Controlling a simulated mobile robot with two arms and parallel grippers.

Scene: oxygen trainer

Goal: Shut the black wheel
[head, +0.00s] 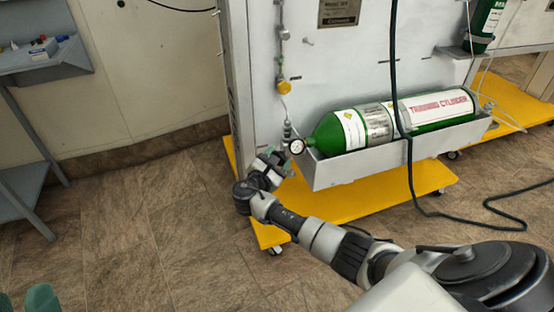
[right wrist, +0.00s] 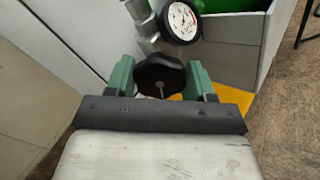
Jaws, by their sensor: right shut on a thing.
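The black wheel (right wrist: 160,76) is a lobed knob on the valve at the neck end of the green cylinder (head: 432,110). In the right wrist view it sits between the two green fingers of my right gripper (right wrist: 162,80), which is shut on it. In the head view my right gripper (head: 280,162) is at the valve, left of the cylinder, and the wheel cannot be made out there. A round gauge (right wrist: 182,22) sits just above the wheel; it also shows in the head view (head: 297,146). At the lower left corner of the head view, green tips (head: 42,299) show, apparently my left gripper.
The cylinder lies in a grey tray (head: 350,170) on the panel, above a yellow wheeled base (head: 340,205). A dark hose (head: 408,160) hangs in front of the cylinder. A grey shelf (head: 45,68) stands at the left. The floor at left is clear.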

